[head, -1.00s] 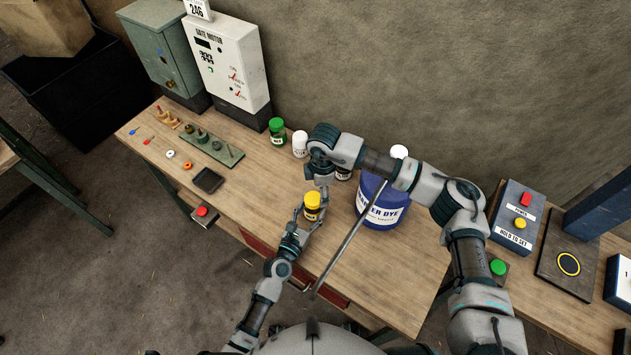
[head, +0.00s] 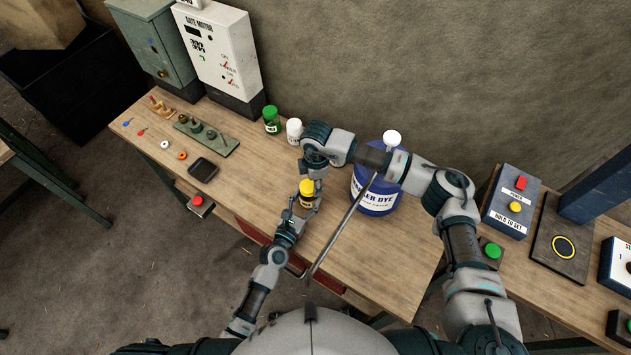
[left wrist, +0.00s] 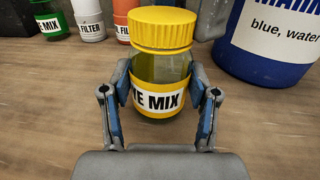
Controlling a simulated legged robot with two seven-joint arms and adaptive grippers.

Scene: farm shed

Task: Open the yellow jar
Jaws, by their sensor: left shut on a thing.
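The yellow jar (head: 307,194) stands upright on the wooden bench, near its front edge. In the left wrist view the jar (left wrist: 162,65) shows a ribbed yellow lid (left wrist: 162,28), seated on a clear body with a yellow label reading "MIX". My left gripper (head: 300,207) is shut on the jar's body, one blue-padded finger on each side of the label. My right gripper (head: 313,170) is above and just behind the lid, pointing down. Its fingers are small and partly hidden by the arm, so I cannot tell whether they touch the lid.
A large blue dye tub (head: 378,194) stands right of the jar, behind my right arm. A green jar (head: 271,120) and a white jar (head: 294,131) stand behind to the left. A black tray (head: 203,170) lies left. The bench between tray and jar is clear.

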